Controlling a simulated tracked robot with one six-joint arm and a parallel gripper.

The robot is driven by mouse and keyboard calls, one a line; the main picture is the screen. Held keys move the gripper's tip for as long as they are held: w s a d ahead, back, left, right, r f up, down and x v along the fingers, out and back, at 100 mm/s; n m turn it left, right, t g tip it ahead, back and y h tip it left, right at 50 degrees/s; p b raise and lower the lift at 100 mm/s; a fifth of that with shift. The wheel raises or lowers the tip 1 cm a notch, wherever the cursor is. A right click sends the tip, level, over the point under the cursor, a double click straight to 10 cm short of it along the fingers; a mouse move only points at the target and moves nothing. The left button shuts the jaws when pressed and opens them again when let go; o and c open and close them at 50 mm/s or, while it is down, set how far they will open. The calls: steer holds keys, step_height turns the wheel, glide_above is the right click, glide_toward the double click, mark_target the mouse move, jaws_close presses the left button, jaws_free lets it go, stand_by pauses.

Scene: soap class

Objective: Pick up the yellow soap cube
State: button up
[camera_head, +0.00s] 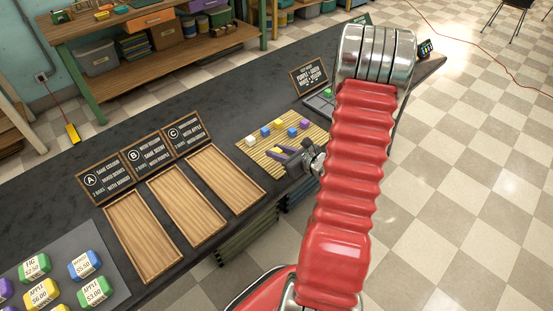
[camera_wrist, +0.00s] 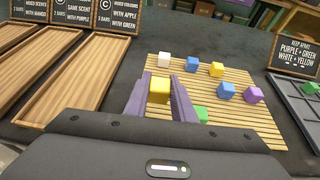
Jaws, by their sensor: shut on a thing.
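The yellow soap cube (camera_wrist: 159,91) sits between the two purple fingers of my gripper (camera_wrist: 160,98) in the wrist view. My gripper is shut on it, over the slatted bamboo mat (camera_wrist: 243,133). I cannot tell whether the cube is lifted off the mat. In the head view my gripper (camera_head: 286,152) is low over the front part of the mat (camera_head: 251,157), and the held cube is hard to make out there. A second yellow cube (camera_wrist: 216,69) stands farther back on the mat.
Also on the mat are a white cube (camera_wrist: 164,60), blue cubes (camera_wrist: 190,64) (camera_wrist: 225,91), a purple cube (camera_wrist: 253,95) and a green cube (camera_wrist: 201,113) close to the right finger. Wooden trays (camera_head: 143,236) lie left. A dark gridded tray (camera_wrist: 300,104) and sign (camera_wrist: 296,56) stand right.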

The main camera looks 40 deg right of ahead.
mark_target(277, 150)
steer(key=shift+r, duration=2.25)
